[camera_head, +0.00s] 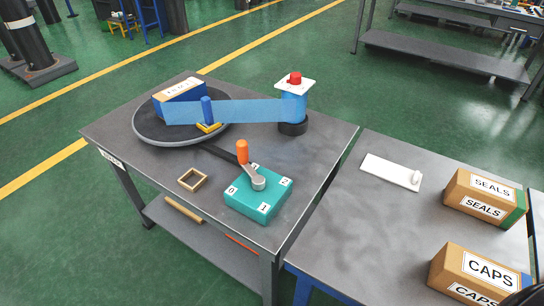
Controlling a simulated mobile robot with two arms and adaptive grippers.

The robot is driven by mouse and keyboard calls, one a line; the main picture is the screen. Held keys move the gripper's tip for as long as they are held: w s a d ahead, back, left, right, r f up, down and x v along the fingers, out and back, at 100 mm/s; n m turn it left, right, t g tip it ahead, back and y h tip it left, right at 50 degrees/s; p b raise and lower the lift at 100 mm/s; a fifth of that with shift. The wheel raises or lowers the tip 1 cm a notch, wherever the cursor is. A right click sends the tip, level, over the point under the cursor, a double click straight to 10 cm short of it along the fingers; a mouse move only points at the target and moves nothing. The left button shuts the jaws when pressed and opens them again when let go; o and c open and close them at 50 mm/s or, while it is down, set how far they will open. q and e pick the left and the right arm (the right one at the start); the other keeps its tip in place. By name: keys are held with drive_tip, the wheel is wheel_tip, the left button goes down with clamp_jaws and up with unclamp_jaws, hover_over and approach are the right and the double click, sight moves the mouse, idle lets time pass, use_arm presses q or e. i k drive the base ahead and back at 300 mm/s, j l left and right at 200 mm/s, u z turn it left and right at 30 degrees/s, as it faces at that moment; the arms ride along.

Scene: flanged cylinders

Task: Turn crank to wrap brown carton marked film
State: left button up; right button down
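A carton (177,87) with a brown top and a white label sits on the dark round turntable (150,132); the label is too small to read surely. Blue film covers its visible sides. A translucent blue film band (250,111) stretches from the carton to the film roll (294,108), under a white plate with a red knob (295,78). The crank (251,170) has a grey arm and an upright orange handle (242,151), on a teal box (258,202) with number labels; the handle lies toward the box's back-left side.
A blue post (207,109) and yellow bracket (208,127) stand on the turntable. A small wooden frame (192,180) lies left of the crank box. The right table holds a white flat item (391,171), a SEALS carton (483,198) and a CAPS carton (477,273); its middle is clear.

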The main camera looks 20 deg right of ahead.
sight(257, 181)
drive_tip(key=i+j+z, duration=0.15)
drive_tip(key=z, duration=0.25)
drive_tip(key=i+j+z, duration=0.15)
drive_tip(key=j+z, duration=0.6)
drive_tip(key=i+j+z, duration=0.1)
drive_tip(key=j+z, duration=0.25)
drive_tip(key=l, duration=0.1)
